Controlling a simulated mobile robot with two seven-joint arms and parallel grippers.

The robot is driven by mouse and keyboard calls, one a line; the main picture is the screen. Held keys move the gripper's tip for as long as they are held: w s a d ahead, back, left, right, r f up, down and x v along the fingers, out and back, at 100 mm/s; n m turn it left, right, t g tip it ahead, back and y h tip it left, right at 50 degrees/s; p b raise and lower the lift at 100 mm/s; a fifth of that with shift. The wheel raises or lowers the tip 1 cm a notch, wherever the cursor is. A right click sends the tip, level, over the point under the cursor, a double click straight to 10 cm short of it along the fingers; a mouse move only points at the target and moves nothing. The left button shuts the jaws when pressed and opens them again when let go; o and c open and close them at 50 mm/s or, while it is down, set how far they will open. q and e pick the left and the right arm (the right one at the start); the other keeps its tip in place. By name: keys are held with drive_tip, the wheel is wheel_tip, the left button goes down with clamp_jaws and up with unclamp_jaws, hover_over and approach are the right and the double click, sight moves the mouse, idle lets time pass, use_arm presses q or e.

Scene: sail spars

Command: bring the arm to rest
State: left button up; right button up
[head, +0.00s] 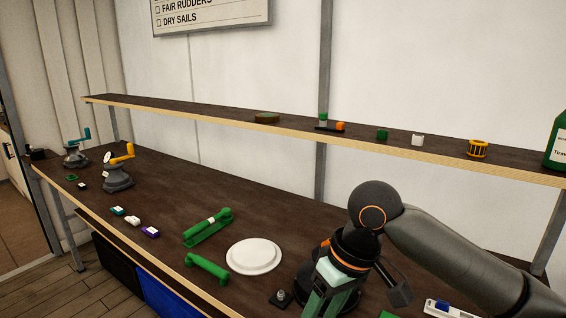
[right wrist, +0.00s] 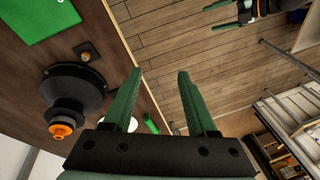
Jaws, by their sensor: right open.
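My right gripper comes in from the right in the head view (head: 318,300) and hangs over the near right part of the dark workbench (head: 150,215). In the right wrist view its two green fingers (right wrist: 160,100) are spread, with nothing between them. The fingers reach past the bench edge in that view, with the plank floor behind. My left gripper (right wrist: 217,17) shows at the top of the right wrist view, its green fingers apart and empty; it is out of the head view.
A black conical fitting with an orange top (right wrist: 72,100) stands beside my right gripper. A white round dish (head: 254,255), green bracket (head: 208,227), green handle (head: 207,268) and small knobbed plate (head: 280,297) are nearby. Two winches (head: 118,175) (head: 75,153) stand left. A shelf (head: 220,113) runs above.

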drive_tip(key=a+f+m+t+y, duration=0.2)
drive_tip(key=f+t+y, duration=0.1)
drive_tip(key=f, duration=0.7)
drive_tip(key=a+f+m+t+y, duration=0.2)
drive_tip(key=a+f, duration=0.1)
drive_tip(key=f, duration=0.8)
drive_tip(key=s+d+f+t+h, duration=0.4)
drive_tip(key=s+d+f+h, duration=0.1)
drive_tip(key=s+d+f, duration=0.9)
drive_tip(key=shift+s+d+m+h, duration=0.4)
drive_tip(key=shift+s+d, duration=0.6)
drive_tip(key=shift+s, duration=0.15)
